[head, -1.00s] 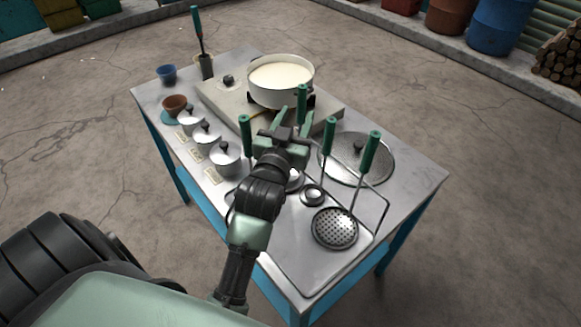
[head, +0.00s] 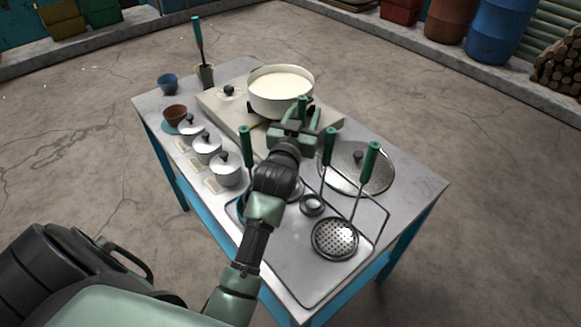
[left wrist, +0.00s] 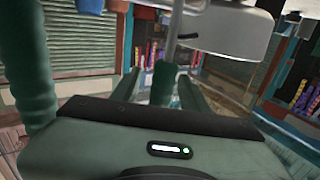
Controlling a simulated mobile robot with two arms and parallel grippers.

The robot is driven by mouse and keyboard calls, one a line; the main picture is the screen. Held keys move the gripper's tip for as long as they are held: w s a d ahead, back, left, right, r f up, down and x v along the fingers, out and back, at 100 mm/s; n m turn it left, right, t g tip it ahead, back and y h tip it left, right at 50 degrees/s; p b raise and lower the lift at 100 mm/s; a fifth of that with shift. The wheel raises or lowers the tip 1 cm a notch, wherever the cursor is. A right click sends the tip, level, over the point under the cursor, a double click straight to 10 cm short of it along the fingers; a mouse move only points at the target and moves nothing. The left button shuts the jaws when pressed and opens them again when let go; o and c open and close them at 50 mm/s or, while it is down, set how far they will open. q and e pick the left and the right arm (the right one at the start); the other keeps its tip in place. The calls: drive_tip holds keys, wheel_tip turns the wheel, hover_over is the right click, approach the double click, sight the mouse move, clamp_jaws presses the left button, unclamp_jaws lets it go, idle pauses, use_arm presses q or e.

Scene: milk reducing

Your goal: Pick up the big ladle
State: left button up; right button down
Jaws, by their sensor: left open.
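Several green-handled utensils stand upright over the tray on the table. One green handle (head: 303,106) rises at my left gripper (head: 296,128); its lower end is hidden behind the gripper, so I cannot tell for sure that it is the big ladle. In the left wrist view a green handle (left wrist: 163,84) with a thin metal shaft stands between the two fingers of the open left gripper (left wrist: 160,90). Other handles stand to the left (head: 246,146) and right (head: 329,147) of the gripper. A skimmer (head: 335,240) with a perforated disc hangs at the right. My right gripper is not in view.
A white pot (head: 281,98) of milk stands on the stove just behind the gripper. Lidded small pots (head: 226,172) line the left side. A large round lid (head: 357,172) lies at the right. The table's front right corner is mostly clear.

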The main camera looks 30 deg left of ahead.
use_arm(q)
clamp_jaws()
drive_tip(key=shift+r, duration=0.1)
